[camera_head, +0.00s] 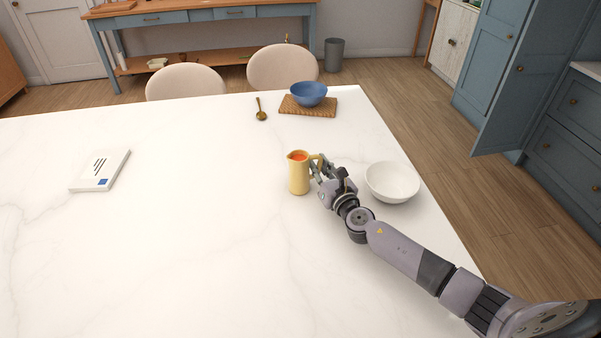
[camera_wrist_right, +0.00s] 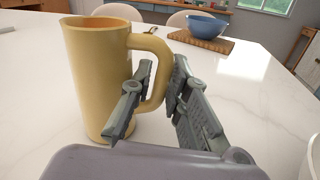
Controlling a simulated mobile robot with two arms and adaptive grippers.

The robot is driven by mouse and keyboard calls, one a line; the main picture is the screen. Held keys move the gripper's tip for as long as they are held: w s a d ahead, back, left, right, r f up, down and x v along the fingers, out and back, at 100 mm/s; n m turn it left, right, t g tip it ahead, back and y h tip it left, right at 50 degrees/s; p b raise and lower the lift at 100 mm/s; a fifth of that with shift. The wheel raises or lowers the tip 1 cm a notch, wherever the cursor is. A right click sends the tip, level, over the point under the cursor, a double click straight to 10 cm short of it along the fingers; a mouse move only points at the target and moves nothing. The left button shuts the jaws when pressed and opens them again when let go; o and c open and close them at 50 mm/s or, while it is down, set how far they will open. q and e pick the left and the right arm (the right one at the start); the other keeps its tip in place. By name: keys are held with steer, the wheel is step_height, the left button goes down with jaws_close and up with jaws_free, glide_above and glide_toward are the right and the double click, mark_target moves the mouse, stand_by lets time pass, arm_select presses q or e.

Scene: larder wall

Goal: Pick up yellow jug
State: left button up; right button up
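The yellow jug (camera_head: 298,176) stands upright on the white marble table, with something orange-red inside its mouth. My right gripper (camera_head: 317,168) is at the jug's right side, at its handle. In the right wrist view the jug (camera_wrist_right: 95,80) is large at the left. The fingers of my right gripper (camera_wrist_right: 160,72) lie on either side of the handle, one in the gap between handle and body and one outside. They appear closed against the handle, though the contact is partly hidden. My left gripper is not in view.
A white bowl (camera_head: 392,182) stands close to the right of my right gripper. A white box or book (camera_head: 101,170) lies left. The table's (camera_head: 190,230) middle is clear.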

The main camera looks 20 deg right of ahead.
steer(key=shift+s, duration=0.1)
steer(key=shift+c, duration=0.6)
jaws_close()
steer(key=shift+r, duration=0.15)
